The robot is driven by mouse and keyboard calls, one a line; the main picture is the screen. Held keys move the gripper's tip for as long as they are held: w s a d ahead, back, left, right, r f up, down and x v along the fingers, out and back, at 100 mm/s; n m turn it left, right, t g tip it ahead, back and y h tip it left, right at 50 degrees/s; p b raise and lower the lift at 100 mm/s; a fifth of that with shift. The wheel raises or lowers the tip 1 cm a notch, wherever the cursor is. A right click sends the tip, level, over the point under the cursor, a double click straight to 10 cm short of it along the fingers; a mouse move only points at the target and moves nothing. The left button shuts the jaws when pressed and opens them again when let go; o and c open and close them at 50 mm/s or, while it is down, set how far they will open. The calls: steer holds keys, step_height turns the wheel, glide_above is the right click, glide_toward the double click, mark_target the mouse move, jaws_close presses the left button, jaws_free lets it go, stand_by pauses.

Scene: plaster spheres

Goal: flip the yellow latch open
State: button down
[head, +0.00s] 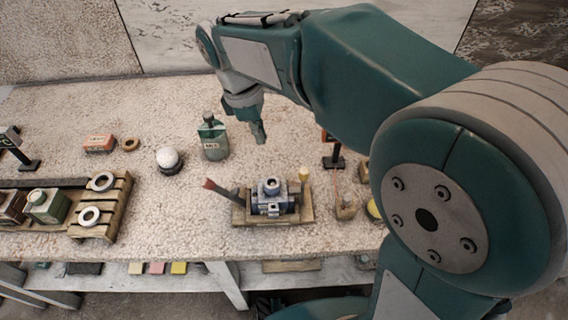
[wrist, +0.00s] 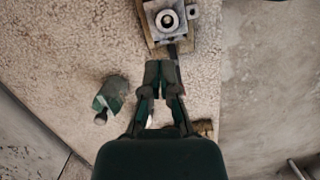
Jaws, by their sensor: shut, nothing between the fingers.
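A short yellow-topped piece (head: 304,175), likely the yellow latch, stands upright at the right end of a grey metal block device (head: 272,203) on a wooden tray (head: 240,216). A lever with a red handle (head: 212,185) slants up at the device's left. My gripper (head: 260,138) is shut and empty, pointing down above the table, behind the device and apart from the yellow piece. In the wrist view, my gripper (wrist: 162,68) has its fingers together, below the device (wrist: 166,18) in the picture. I cannot make out the yellow piece there.
A green bottle (head: 212,140) stands left of my gripper, with a white sphere (head: 168,157) on a dark base farther left. A dark stand (head: 334,160) is behind the device, to the right.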

glide_above(276, 178)
steer(key=a, duration=0.1)
step_height(276, 178, down, 9)
steer(key=shift+w+f, duration=0.1)
steer(key=shift+w, duration=0.05)
steer(key=d, duration=0.3)
steer(key=shift+s+d+f, duration=0.1)
steer(key=shift+s+f, duration=0.2)
steer(key=shift+f, duration=0.1)
steer(key=shift+s+d, duration=0.1)
steer(key=shift+d, duration=0.4)
steer(key=shift+d, duration=0.1)
steer(key=shift+d+r+y, duration=0.1)
steer(key=shift+d+y, duration=0.2)
steer(key=shift+d, duration=0.05)
